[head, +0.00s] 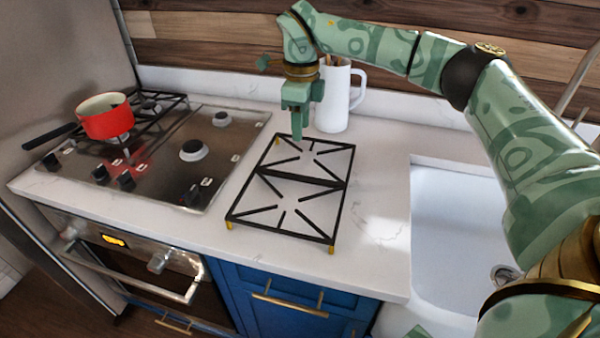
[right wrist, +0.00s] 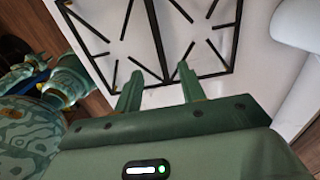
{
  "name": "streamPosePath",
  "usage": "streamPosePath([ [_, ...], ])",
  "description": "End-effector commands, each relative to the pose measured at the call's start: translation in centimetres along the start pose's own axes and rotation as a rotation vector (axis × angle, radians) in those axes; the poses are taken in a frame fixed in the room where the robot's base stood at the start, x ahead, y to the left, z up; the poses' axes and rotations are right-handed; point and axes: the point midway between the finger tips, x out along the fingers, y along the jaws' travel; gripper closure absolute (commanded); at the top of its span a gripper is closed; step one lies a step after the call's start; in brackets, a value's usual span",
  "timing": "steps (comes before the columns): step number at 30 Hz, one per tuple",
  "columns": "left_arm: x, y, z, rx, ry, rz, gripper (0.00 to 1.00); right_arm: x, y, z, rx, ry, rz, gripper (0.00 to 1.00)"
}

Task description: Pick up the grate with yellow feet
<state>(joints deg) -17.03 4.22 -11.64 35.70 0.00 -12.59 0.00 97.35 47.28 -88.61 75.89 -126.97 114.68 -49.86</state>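The grate with yellow feet (head: 300,179) is a black two-section frame lying flat on the white counter, between the cooktop and the sink. Small yellow feet show at its near corners and its far left corner. I cannot tell whether a fingertip touches a bar. My left gripper is not visible in the head view.
A white mug (head: 334,95) stands close behind my right gripper. A red pot (head: 105,117) sits at the cooktop's (head: 225,155) left, by another black grate (head: 160,103). The sink (head: 440,225) is at the right. Counter between grate and sink is clear.

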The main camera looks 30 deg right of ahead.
Motion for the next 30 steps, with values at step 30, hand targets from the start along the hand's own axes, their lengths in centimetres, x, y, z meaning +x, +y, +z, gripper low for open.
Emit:
streamPosePath([
  [30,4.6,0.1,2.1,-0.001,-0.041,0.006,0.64,16.1,0.4,0.1,0.001,0.005,0.002,0.6],
])
